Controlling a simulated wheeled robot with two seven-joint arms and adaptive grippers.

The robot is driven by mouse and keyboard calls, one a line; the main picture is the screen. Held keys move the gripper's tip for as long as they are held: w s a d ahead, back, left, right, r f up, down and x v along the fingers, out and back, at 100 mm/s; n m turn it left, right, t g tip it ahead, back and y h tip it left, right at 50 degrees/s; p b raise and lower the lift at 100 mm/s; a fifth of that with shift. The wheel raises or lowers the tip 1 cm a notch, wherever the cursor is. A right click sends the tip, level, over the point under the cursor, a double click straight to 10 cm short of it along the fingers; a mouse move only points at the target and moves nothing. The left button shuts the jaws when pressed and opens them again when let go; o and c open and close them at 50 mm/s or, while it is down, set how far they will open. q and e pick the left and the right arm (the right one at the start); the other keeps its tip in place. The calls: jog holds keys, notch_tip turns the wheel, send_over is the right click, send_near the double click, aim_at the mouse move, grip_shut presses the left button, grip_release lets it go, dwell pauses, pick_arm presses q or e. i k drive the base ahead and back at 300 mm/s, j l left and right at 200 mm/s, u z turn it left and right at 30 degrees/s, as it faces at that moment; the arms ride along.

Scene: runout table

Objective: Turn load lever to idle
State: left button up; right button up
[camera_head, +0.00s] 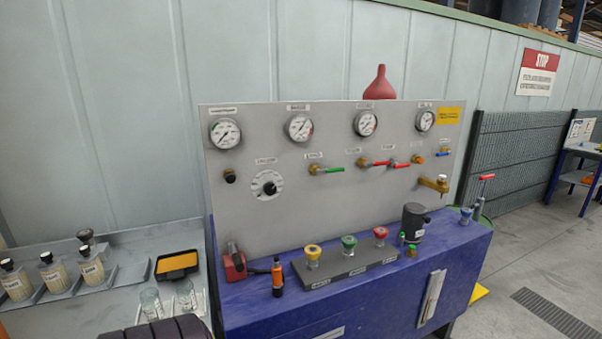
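A grey upright panel (330,220) stands at the back of a blue bench (350,305). At the bench's left end is a red block with a short upright lever (235,262); I cannot read a label that shows it is the load lever. The panel carries a black rotary knob on a round white dial (267,184), a green-handled valve (327,170) and two red-handled valves (380,163), their handles roughly level. The panel labels are too small to read. Neither of my grippers shows.
Yellow, green and red knobs (348,243) sit on a dark block in front of the panel. A black cylinder (413,220) and an orange-and-black tool (277,277) stand on the bench. A side table at left holds several bottles (53,272), glass jars (151,303) and a yellow-topped tray (177,263).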

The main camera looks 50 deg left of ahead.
aim_at(317, 171)
jog(key=u, duration=1.55)
